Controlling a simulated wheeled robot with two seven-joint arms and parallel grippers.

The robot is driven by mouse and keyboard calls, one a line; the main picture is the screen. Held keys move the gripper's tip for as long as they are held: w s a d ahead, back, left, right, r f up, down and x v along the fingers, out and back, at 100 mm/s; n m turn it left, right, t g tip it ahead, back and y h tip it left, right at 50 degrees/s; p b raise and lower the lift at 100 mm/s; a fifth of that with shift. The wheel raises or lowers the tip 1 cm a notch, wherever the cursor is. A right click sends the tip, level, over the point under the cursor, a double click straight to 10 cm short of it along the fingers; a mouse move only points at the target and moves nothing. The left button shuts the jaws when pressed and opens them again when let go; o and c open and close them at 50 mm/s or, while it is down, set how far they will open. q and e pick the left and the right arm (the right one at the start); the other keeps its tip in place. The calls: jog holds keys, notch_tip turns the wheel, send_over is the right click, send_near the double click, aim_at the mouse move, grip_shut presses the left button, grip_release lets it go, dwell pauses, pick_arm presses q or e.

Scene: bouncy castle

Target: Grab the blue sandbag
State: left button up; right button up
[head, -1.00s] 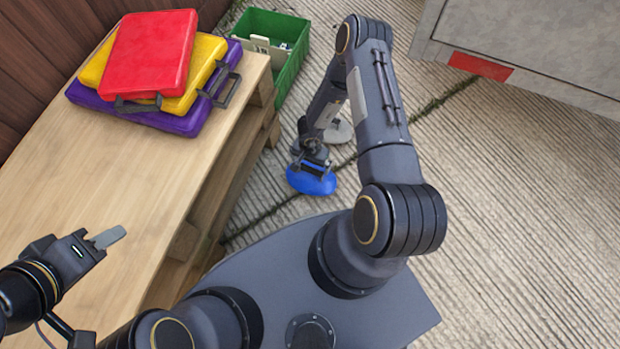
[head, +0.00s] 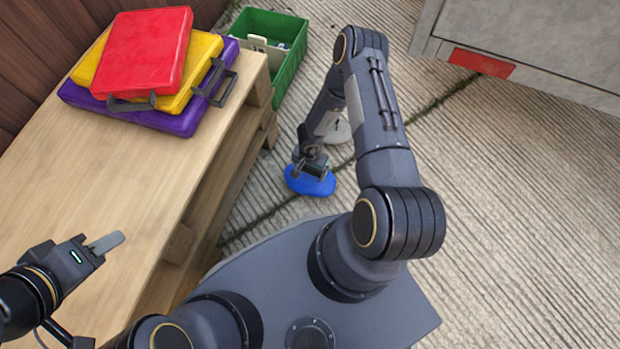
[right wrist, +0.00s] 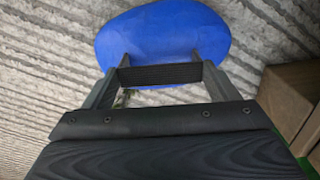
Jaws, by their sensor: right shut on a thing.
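The blue sandbag (head: 312,184) is a rounded blue bag low over the ribbed ground, to the right of the wooden bench; I cannot tell whether it touches the ground.
Red (head: 145,55), yellow (head: 203,52) and purple (head: 180,122) cases are stacked on the wooden bench (head: 60,190). A green crate (head: 292,72) stands behind it. A pale round object (head: 340,128) lies behind my right arm. A grey box-like body (head: 540,45) is at the upper right. Open ground lies to the right.

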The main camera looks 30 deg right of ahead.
jog(key=c, duration=0.5)
jog(key=shift+r, duration=0.15)
